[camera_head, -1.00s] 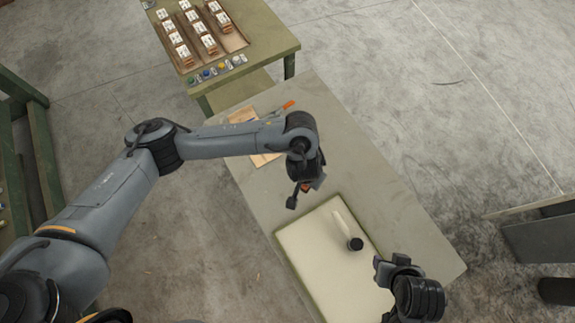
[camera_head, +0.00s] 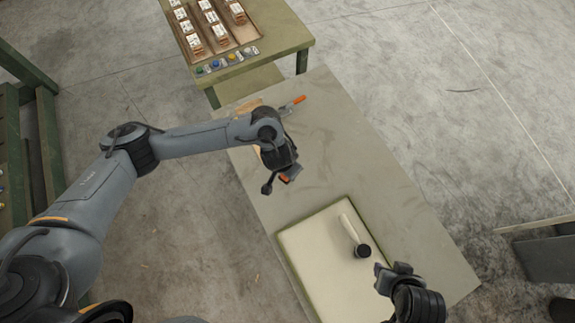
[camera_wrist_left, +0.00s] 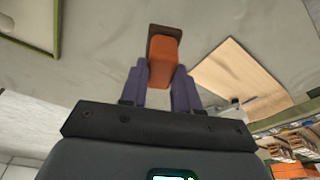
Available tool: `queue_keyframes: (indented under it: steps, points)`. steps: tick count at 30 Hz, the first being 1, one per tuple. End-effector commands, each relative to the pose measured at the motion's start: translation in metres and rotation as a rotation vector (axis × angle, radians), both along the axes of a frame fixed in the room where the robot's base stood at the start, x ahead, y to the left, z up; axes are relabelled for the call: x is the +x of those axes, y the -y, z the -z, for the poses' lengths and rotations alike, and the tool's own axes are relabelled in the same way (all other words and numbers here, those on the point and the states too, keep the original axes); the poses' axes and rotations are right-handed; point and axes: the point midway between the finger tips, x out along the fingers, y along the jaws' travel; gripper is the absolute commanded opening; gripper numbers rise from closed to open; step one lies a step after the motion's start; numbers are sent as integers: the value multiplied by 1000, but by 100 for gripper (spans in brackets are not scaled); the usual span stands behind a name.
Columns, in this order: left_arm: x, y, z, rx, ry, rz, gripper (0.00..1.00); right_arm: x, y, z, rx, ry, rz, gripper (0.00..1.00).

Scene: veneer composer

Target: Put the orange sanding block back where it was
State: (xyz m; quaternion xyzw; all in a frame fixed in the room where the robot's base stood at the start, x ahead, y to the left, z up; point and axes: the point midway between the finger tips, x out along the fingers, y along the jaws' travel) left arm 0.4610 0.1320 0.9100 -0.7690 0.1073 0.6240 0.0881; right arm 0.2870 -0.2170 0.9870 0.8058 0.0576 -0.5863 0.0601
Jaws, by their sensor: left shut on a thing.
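The orange sanding block (camera_head: 286,179), with a dark brown face at one end, is held between the two fingers of my left gripper (camera_wrist_left: 161,82). It also shows in the left wrist view (camera_wrist_left: 163,62). In the head view the left gripper is over the left part of the grey-green table (camera_head: 345,150), between the wooden board and the cream pad. I cannot tell whether the block touches the tabletop. My right gripper (camera_head: 391,272) is beside the right edge of the cream pad, and its jaw opening is unclear.
A cream pad (camera_head: 310,265) with a green rim carries a pale-handled tool with a black end (camera_head: 354,236). A wooden board (camera_wrist_left: 240,75) lies at the far end, partly behind my arm, near an orange-handled tool (camera_head: 298,100). A green bench (camera_head: 275,30) holds several pale blocks. The table's right part is clear.

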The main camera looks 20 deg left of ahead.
Motion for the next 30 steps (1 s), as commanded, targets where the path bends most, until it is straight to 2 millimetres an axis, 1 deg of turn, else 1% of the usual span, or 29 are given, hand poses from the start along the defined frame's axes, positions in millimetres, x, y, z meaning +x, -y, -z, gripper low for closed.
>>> queue_keyframes:
  steps: [4, 9, 12, 15, 26, 27, 29, 30]
  points:
    - [1, -2, 7, 0, 0, 1, 0, 0, 0, 2, -1, 1, 0, 43]
    - [1, -2, 29, 0, -1, 0, 0, 0, 1, 10, -3, 3, -2, 43]
    - [1, -2, 38, -1, 0, 0, 0, 0, 2, 13, -6, 2, -3, 43]
    - [1, -2, 41, -1, 0, 1, 0, 0, 2, 14, -9, 1, -5, 43]
    - [1, -1, 43, -1, 0, 0, 0, 0, 2, 13, -9, 1, -5, 43]
    - [1, -2, 44, -1, 1, -1, 32, 0, 2, 13, -9, 1, -5, 43]
    - [1, -1, 44, -1, 1, 0, 42, 0, 2, 13, -8, 0, -4, 43]
    - [1, -1, 44, -1, 1, 0, 48, 0, 2, 13, -6, 1, -3, 43]
